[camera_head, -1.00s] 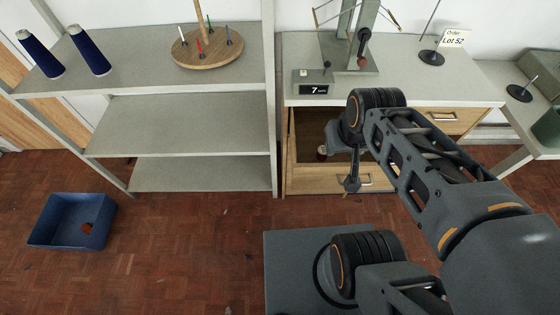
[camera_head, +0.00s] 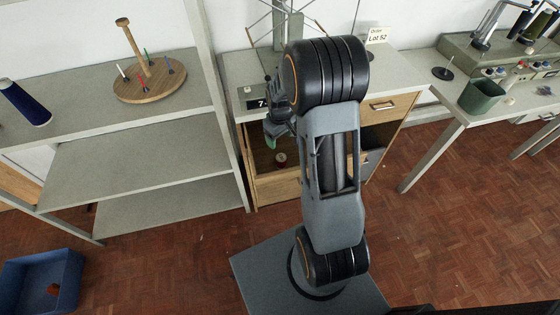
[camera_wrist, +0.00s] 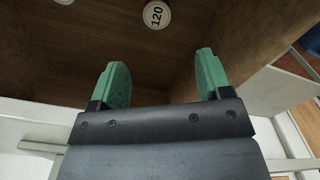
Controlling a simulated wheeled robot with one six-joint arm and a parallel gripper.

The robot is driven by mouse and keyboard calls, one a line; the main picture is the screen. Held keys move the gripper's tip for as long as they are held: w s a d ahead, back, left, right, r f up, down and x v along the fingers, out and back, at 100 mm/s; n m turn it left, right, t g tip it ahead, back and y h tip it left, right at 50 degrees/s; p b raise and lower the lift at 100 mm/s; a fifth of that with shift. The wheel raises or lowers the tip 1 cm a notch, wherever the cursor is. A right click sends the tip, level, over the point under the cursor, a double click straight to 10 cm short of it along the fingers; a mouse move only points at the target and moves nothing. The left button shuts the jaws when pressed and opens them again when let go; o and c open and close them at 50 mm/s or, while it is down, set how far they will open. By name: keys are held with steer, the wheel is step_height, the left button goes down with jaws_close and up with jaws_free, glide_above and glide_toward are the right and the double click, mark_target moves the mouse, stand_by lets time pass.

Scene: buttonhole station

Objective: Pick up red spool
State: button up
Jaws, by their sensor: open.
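A small spool (camera_head: 281,160) with a dark red body and pale top sits in the open wooden drawer (camera_head: 290,190) in the head view. In the wrist view the spool (camera_wrist: 156,14) shows at the top edge, partly cut off, with a white end marked 120 and a red rim. My gripper (camera_head: 271,141) is at the drawer opening, just above and left of the spool in the head view. Its two green fingers (camera_wrist: 158,75) are apart with nothing between them, and the spool lies beyond them.
A cabinet top (camera_head: 238,68) is above the drawer. Grey shelves (camera_head: 130,165) stand to the left, with a wooden spool stand (camera_head: 150,86) and a blue cone (camera_head: 22,101). A blue bin (camera_head: 20,285) is on the floor. A table with a green pot (camera_head: 482,97) is at right.

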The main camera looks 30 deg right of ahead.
mark_target(281, 159)
steer(key=f, duration=0.7)
steer(key=f+p, duration=0.1)
steer(key=f, duration=0.5)
steer(key=shift+d+f, duration=0.2)
steer(key=shift+f, duration=0.2)
steer(key=c, duration=1)
